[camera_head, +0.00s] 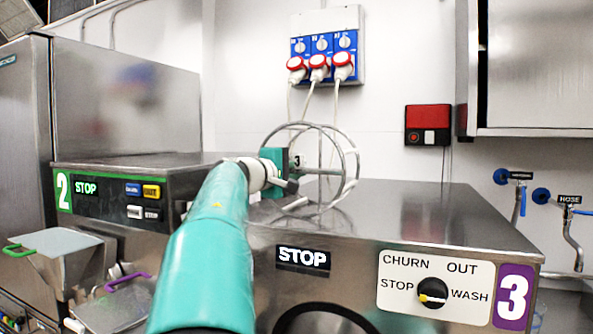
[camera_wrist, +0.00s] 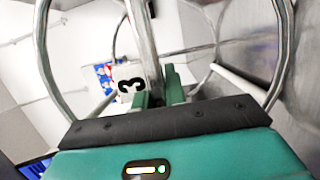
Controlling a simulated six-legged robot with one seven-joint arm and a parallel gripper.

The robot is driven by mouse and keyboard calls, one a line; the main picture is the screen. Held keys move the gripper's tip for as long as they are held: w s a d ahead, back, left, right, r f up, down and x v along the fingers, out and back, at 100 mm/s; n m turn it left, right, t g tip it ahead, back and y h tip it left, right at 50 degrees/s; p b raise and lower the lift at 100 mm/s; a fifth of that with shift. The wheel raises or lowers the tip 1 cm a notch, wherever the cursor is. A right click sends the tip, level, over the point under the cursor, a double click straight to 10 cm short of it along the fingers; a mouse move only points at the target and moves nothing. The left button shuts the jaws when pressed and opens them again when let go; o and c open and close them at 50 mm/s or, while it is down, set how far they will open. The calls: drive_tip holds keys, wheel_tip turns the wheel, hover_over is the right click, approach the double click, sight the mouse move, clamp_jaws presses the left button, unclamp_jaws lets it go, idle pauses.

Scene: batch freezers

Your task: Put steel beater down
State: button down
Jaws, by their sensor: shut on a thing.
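The steel beater (camera_head: 348,172) is a cage of bent steel rods with a central shaft and a tag marked 3. My gripper (camera_head: 287,170) is shut on it, and the beater is above the steel top of the freezer numbered 3 (camera_head: 430,213). From the head view I cannot tell whether its lower rods touch the top. In the wrist view the green fingers (camera_wrist: 160,92) close around the shaft of the beater (camera_wrist: 143,40), with the number tag beside them. The beater's hoops curve around both sides of that view.
Freezer 2 (camera_head: 120,190) stands to the left, with a grey hopper (camera_head: 60,262) in front. Plugs hang from a socket panel (camera_head: 325,50) on the back wall. A red and black box (camera_head: 428,118) and blue taps (camera_head: 541,196) are to the right. The right part of freezer 3's top is clear.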

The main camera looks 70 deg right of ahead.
drive_tip(key=c, duration=1.5)
unclamp_jaws()
drive_tip(key=shift+f, duration=0.15)
drive_tip(key=shift+o, duration=0.2)
drive_tip(key=shift+w+a, duration=0.15)
drive_tip(key=shift+a, duration=0.1)
drive_tip(key=v, duration=1.1)
drive_tip(key=shift+a, duration=0.2)
drive_tip(key=shift+w, duration=0.1)
